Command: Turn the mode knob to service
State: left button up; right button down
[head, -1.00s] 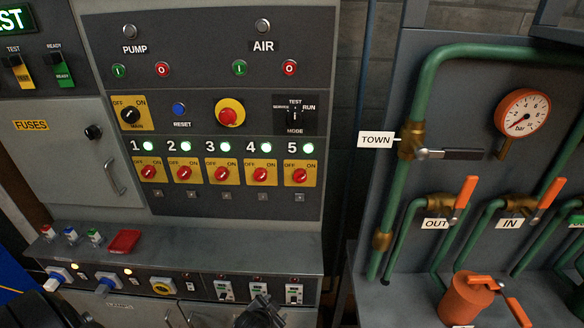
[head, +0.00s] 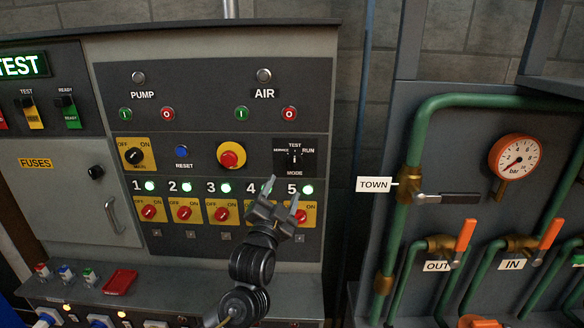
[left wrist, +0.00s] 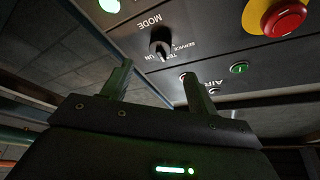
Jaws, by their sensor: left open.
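The mode knob (head: 295,157) is a small black knob on a dark plate at the panel's upper right, with SERVICE at its left, TEST above and RUN at its right. Its pointer appears to face TEST. In the left wrist view the knob (left wrist: 160,42) shows upside down, beyond and between my fingertips. My left gripper (head: 284,190) is open and empty, just below the knob in the head view, covering part of the row of red switches. In the left wrist view the two fingers (left wrist: 157,72) stand apart from the knob, not touching it. My right gripper is not in view.
A red emergency button (head: 229,156) on a yellow base sits left of the knob. Red switches (head: 184,212) with green lamps run below. A ledge with a red item (head: 119,282) lies lower left. Green pipes with a TOWN valve (head: 410,190) stand at the right.

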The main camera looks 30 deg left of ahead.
aim_at(293, 167)
pick_arm(q)
jog(key=p+x, duration=0.3)
jog(key=x, duration=0.5)
jog(key=shift+w+a+r, duration=0.15)
jog(key=shift+w+r, duration=0.1)
jog(key=shift+w+a, duration=0.1)
jog(key=shift+w, duration=0.35)
jog(key=c, duration=1)
